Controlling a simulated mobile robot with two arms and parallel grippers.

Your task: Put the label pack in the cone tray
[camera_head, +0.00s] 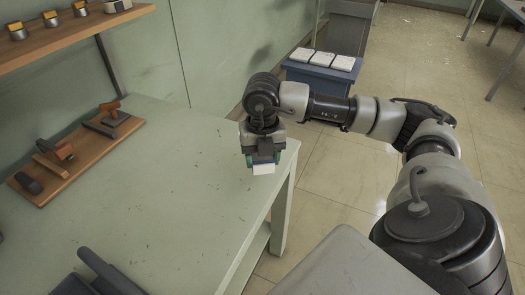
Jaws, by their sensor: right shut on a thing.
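My right gripper (263,163) reaches in from the right and points down near the right end of the pale green table. It is shut on a small white block (264,169), which looks like the label pack. Green shows on both sides of the block at the fingers. The fingers hide most of the block, and I cannot tell whether it touches the table. I cannot pick out a cone tray for certain. My left gripper is not clearly in view.
The pale green table (150,200) is mostly bare. A wooden board with tools (60,172) lies at its left. A wooden shelf (75,38) carries small yellow-and-dark items. A blue stand (322,77) with three white packs is beyond. A dark grey shape (105,272) is at bottom left.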

